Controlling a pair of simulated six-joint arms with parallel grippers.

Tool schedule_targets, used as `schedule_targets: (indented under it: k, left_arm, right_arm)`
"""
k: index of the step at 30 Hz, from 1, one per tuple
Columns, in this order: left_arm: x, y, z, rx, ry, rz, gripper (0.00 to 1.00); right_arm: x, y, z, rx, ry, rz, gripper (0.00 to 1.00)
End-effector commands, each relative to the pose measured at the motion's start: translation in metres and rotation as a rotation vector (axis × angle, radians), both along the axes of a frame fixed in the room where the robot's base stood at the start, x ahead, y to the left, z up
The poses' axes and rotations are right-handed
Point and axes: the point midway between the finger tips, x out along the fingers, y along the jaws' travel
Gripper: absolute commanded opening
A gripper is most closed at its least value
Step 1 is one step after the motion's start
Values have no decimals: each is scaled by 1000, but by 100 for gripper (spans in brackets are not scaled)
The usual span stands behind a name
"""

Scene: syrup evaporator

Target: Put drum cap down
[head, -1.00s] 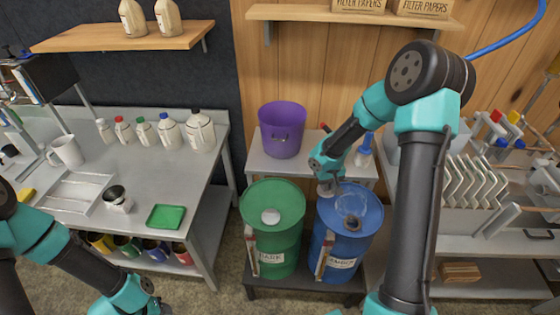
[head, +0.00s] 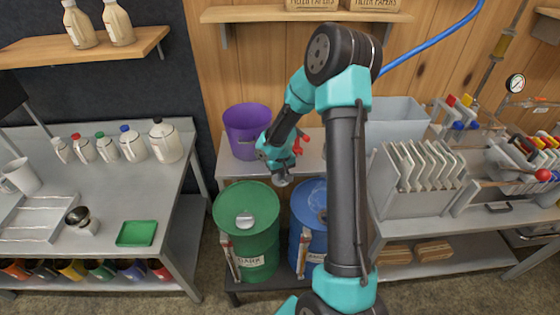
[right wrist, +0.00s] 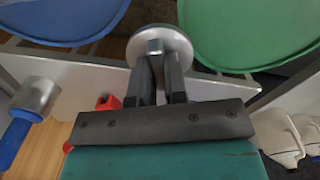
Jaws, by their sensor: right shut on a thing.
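My right gripper (head: 284,180) is shut on a silver round drum cap (right wrist: 160,45), which sits at its fingertips. In the head view it hangs near the front edge of the grey stand, behind the drums. The blue drum (head: 305,205) stands at front right, partly hidden by my right arm; in the right wrist view it is at upper left (right wrist: 60,18). The green drum (head: 262,200) has a silver disc (head: 245,220) on its top; it also shows in the right wrist view (right wrist: 250,30). My left gripper is not in view.
A purple bucket (head: 247,130) stands on the grey stand (head: 233,172) left of my gripper. A left bench (head: 110,200) holds bottles and a green tray (head: 137,234).

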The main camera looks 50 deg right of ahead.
Motion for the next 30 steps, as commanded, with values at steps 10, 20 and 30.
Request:
schedule_targets:
  k: [10,20,30]
  left_arm:
    - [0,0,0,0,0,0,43]
    - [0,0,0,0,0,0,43]
    - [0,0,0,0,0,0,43]
  right_arm:
    - [33,-37,-5,-2,-2,-4,0]
    - [70,-79,-11,0,-1,-2,0]
    - [99,-113,-14,0,-1,-1,0]
